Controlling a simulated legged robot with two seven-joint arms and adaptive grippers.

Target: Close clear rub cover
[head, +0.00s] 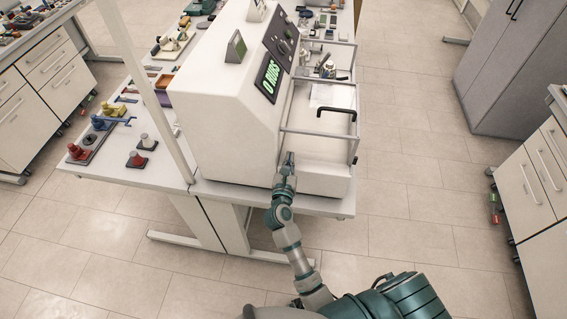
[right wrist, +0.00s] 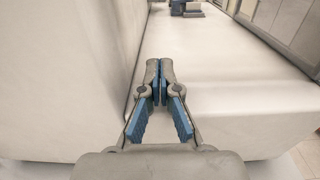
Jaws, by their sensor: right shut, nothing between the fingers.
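The clear rub cover (head: 319,133) shows in the head view as thin grey framing with see-through panels on the right side of the white testing machine (head: 222,100). A black handle (head: 337,112) sits near its right side. How far the cover is open is hard to tell. My right gripper (head: 289,158) is at the front end of the machine, by the near left corner of the cover frame. In the right wrist view its blue-padded fingers (right wrist: 160,72) are shut and empty, above the white bed (right wrist: 215,65) and beside the machine's wall. My left gripper is not seen.
The machine has a green-lit display (head: 270,77) and stands on a white table (head: 140,178). Red and blue pieces lie on the table's left part. Drawer cabinets (head: 530,190) stand at the right, a grey cabinet (head: 510,65) behind. The tiled floor between is clear.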

